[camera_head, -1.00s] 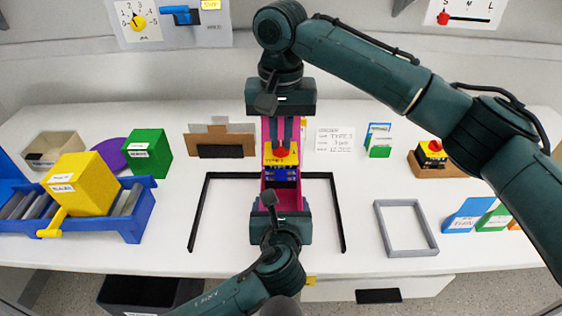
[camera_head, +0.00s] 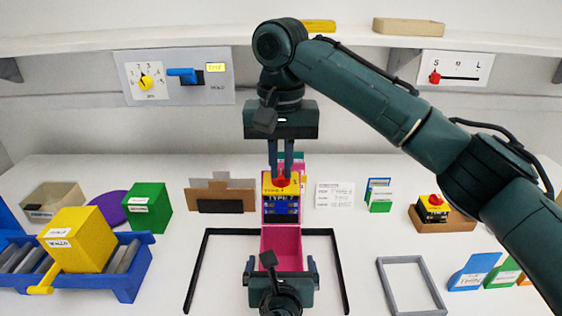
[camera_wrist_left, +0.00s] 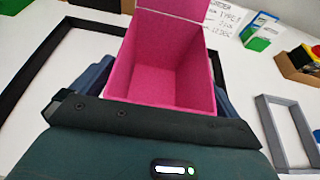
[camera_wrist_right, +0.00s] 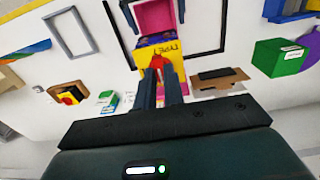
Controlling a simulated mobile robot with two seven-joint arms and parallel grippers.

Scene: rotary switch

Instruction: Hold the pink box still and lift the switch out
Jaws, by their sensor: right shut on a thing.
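The pink box (camera_head: 281,248) stands open at front centre, its raised flap behind it. In the left wrist view the pink box (camera_wrist_left: 165,75) is empty inside. My left gripper (camera_head: 281,268) is low at the box, one finger on each side. Whether both fingers press on the walls is unclear. The switch has a yellow top, red knob and dark blue body (camera_head: 281,207). My right gripper (camera_head: 281,178) comes from above, shut on the red knob, and holds the switch above the rear of the box. The switch also shows in the right wrist view (camera_wrist_right: 156,42).
A black frame (camera_head: 195,262) lies around the box area. A grey frame (camera_head: 410,288) and a cardboard box with another switch (camera_head: 434,212) are at right. A blue tray (camera_head: 130,278) with a yellow box is at left. Cardboard pieces (camera_head: 220,196) stand left of the switch.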

